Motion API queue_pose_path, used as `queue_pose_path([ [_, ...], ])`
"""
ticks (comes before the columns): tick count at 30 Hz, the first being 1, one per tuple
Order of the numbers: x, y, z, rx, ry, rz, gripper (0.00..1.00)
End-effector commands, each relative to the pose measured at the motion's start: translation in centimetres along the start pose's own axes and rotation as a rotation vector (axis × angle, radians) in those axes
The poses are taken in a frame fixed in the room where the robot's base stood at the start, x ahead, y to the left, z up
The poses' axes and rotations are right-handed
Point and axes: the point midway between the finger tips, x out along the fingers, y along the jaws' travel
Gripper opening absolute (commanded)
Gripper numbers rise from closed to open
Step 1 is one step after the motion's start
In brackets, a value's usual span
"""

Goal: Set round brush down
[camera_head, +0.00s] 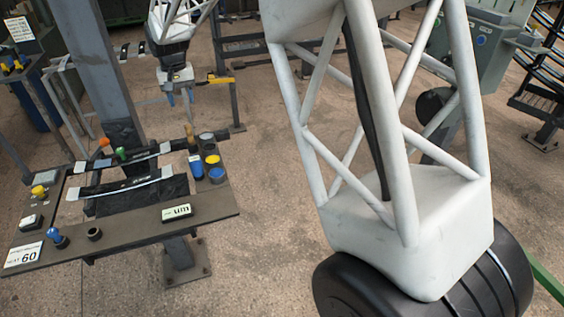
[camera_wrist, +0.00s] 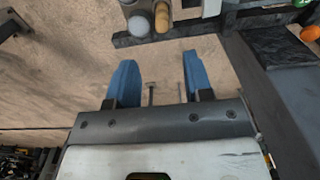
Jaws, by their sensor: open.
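My gripper (camera_head: 179,97) hangs above the floor beyond the far edge of the work shelf (camera_head: 135,237), with nothing seen held. In the wrist view its two blue fingers (camera_wrist: 158,78) are spread apart with floor showing between them. A tan wooden handle (camera_head: 190,134) stands upright at the shelf's far right; it may be the round brush, but I cannot tell for sure. A tan rounded end also shows at the top of the wrist view (camera_wrist: 162,17), apart from the fingers.
A blue-topped container (camera_head: 216,174), a yellow-topped one (camera_head: 213,160) and a blue can (camera_head: 196,166) stand at the shelf's right. Orange (camera_head: 104,143) and green (camera_head: 121,153) handles lie near the grey post (camera_head: 100,70). The shelf's front middle is mostly bare.

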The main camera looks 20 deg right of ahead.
Motion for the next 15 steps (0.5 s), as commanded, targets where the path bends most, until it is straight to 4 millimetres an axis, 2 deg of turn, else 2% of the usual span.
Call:
queue_pose_path([
  [5,-1.3,1.3,1.9,0.002,0.011,-0.002,0.47],
  [8,-2.4,2.4,3.6,0.002,0.021,-0.004,0.47],
  [15,-5.2,5.7,9.6,0.005,0.053,-0.007,0.47],
])
